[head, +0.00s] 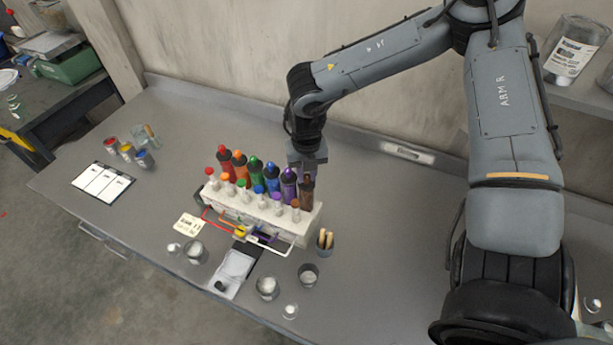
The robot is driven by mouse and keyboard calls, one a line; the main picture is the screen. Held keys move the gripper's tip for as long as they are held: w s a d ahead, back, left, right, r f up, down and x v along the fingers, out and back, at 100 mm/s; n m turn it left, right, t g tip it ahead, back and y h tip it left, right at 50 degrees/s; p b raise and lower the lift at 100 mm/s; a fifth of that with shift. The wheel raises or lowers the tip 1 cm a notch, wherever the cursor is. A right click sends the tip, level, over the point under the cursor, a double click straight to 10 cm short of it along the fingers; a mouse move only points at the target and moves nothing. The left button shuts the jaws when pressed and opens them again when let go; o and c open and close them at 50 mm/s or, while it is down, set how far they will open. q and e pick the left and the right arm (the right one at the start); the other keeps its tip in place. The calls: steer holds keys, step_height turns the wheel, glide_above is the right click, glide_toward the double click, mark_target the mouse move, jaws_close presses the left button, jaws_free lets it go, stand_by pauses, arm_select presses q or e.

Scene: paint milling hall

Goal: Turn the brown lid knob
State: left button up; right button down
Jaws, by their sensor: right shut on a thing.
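The brown bottle (306,192) stands at the right end of the back row in a white rack (312,222). My right gripper (308,174) reaches down from above and is shut on the brown lid knob at the bottle's top. The fingers hide most of the knob, so I cannot tell how far it is turned. My left gripper is not in view.
Red, orange, green, blue and purple (288,184) bottles stand beside the brown one, with smaller bottles in front. A cup with wooden sticks (325,240), glass beakers (267,287) and a scale (233,268) stand nearby. The table's right side is mostly clear.

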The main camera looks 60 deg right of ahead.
mark_target(307, 176)
steer(key=shift+n, duration=0.3)
stand_by(0.4)
steer(key=c, duration=1)
jaws_free()
steer(key=shift+o, duration=0.2)
steer(key=shift+r, duration=0.1)
step_height(307, 176, up, 11)
steer(key=shift+f, duration=0.2)
